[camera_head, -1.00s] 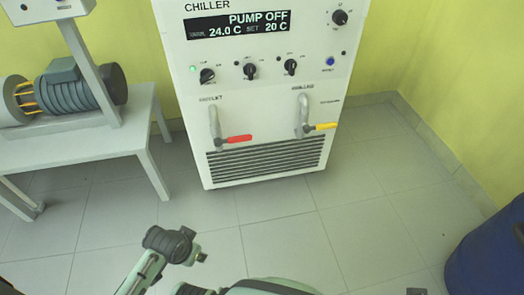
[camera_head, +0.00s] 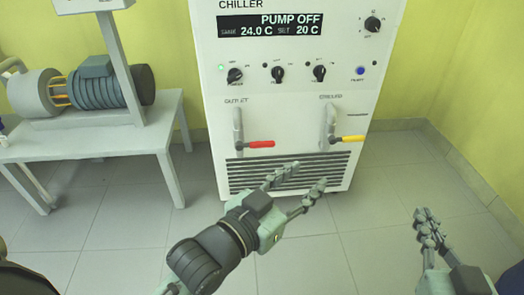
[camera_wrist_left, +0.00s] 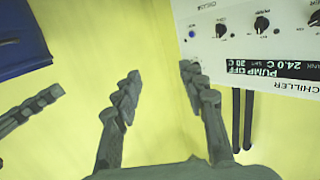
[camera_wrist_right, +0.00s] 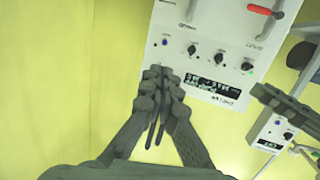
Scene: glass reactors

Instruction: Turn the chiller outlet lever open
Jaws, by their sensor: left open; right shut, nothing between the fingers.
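The chiller (camera_head: 295,105) stands ahead, its display reading PUMP OFF. Its outlet lever (camera_head: 260,144) has a red handle that points right, across the foot of the left pipe (camera_head: 238,125). The red handle also shows in the right wrist view (camera_wrist_right: 258,9). My left gripper (camera_head: 310,174) is open and empty. In the head view it appears below and right of the red handle, over the vent grille, apart from the handle. My right gripper (camera_head: 427,215) is shut and empty, right of the chiller. The left wrist view does not show the lever.
A second lever with a yellow handle (camera_head: 352,139) sits right of the outlet lever. A grey bench (camera_head: 165,135) carrying a motor and pump (camera_head: 105,85) stands left. A dark blue container (camera_head: 514,277) is at the lower right corner. Floor between is clear.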

